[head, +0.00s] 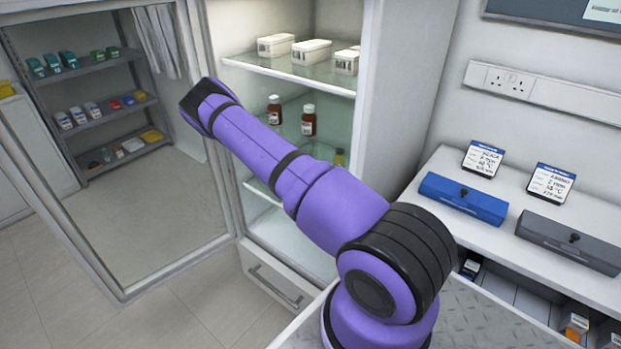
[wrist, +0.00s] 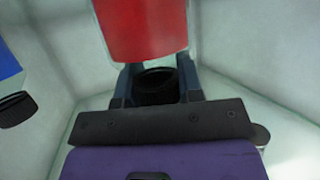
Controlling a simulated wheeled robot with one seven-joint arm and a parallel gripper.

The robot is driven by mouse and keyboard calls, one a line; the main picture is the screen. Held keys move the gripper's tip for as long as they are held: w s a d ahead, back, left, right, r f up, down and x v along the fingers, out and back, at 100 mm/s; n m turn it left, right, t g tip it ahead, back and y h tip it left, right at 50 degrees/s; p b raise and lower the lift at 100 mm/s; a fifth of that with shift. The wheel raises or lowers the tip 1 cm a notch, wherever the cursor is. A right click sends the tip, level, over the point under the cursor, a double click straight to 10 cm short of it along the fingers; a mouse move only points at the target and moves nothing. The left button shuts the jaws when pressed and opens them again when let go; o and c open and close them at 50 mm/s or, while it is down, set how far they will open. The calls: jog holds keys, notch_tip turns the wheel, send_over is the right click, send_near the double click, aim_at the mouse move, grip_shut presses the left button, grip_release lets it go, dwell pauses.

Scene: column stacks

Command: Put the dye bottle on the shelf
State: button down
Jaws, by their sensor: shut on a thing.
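In the wrist view my gripper (wrist: 156,76) is shut on a black cap. A red body (wrist: 142,28) extends from that cap to the top edge of the picture; together they look like the dye bottle. Its far end is out of frame and its label is not seen. In the head view my purple arm reaches across the open cabinet and hides the gripper and this bottle. The cabinet has a glass top shelf (head: 290,79) with white boxes and a middle shelf (head: 291,127) with brown bottles (head: 308,121). A lower shelf is partly hidden.
In the wrist view a blue thing (wrist: 8,58) and a black cap (wrist: 16,108) are at the left, near pale walls. The glass door (head: 130,200) stands open at the left. A counter at the right holds a blue case (head: 463,199) and a grey case (head: 568,242).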

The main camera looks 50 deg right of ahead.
jog(key=c, duration=0.8)
grip_release()
jog(key=shift+o, duration=0.2)
